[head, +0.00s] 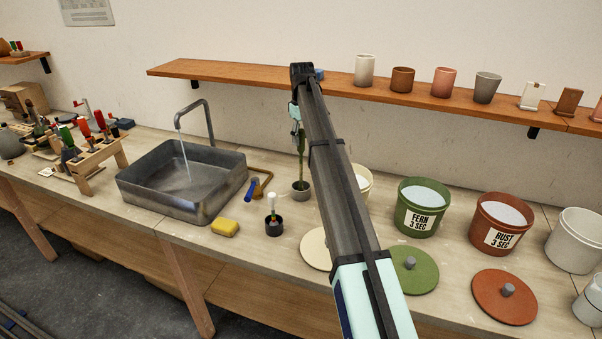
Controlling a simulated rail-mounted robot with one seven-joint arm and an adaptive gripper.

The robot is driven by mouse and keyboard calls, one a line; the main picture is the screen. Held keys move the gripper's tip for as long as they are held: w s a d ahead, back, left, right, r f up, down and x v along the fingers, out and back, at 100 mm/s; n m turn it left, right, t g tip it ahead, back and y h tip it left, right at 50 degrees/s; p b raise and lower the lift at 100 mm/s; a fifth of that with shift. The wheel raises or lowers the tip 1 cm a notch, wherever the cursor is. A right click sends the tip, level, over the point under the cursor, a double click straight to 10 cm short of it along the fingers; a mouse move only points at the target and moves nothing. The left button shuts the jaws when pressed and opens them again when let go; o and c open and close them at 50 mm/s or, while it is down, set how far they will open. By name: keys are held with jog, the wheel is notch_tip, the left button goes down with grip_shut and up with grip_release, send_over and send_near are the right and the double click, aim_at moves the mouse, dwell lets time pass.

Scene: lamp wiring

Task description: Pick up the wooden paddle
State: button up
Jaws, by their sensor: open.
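I cannot make out a wooden paddle for certain; my arm hides part of the counter and the back wall. My gripper (298,129) is small and partly hidden at the far end of my arm, beyond the elbow, above the back of the counter. It is open, and its fingers are hard to make out. Just below it a thin dark green upright thing (301,168) stands at a small grey pot (300,190). I cannot tell whether the gripper touches it.
A sink (181,181) with running water is at left, a yellow sponge (225,227) in front. A shelf (215,72) with cups runs behind.

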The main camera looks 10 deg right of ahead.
aim_at(301, 151)
jog(key=shift+f+p, duration=0.6)
jog(key=shift+f, duration=1.2)
grip_shut()
jog(key=shift+r, duration=0.15)
